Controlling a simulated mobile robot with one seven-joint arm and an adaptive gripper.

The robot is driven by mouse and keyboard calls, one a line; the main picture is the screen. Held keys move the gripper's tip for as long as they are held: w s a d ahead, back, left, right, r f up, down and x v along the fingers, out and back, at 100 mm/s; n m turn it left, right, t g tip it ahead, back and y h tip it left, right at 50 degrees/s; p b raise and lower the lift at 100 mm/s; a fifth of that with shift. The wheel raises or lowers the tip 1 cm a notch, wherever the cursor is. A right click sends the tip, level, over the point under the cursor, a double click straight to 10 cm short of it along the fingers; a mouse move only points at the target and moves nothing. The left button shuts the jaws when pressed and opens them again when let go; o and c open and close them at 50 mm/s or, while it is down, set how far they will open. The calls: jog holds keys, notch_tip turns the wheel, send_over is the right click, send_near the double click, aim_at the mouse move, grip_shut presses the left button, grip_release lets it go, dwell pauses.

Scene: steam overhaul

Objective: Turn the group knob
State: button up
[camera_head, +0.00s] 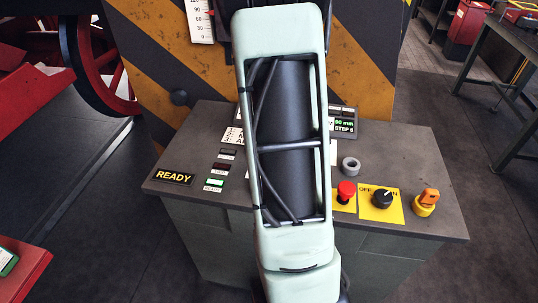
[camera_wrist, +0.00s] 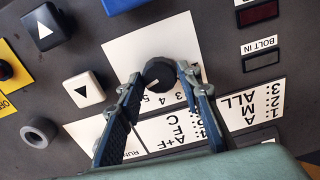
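The group knob, a round black knob (camera_wrist: 160,73) with a pale pointer mark, sits on a white plate (camera_wrist: 140,50) with numbers such as 3, 4 and 5 beside it in the wrist view. My gripper (camera_wrist: 161,82) is open, with one finger on each side of the knob. The knob lies between the fingertips, with a small gap showing on the left; whether the right fingertip touches it I cannot tell. In the head view my arm hides the knob and my gripper.
The console (camera_head: 400,165) also carries a red mushroom button (camera_head: 346,190), a black OFF/ON switch (camera_head: 382,199), an orange key-like switch (camera_head: 427,197) and a grey ring (camera_head: 350,164).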

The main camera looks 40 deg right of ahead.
jog(key=shift+o, duration=1.4)
jog(key=shift+r, duration=0.1)
notch_tip(320, 180, up, 12)
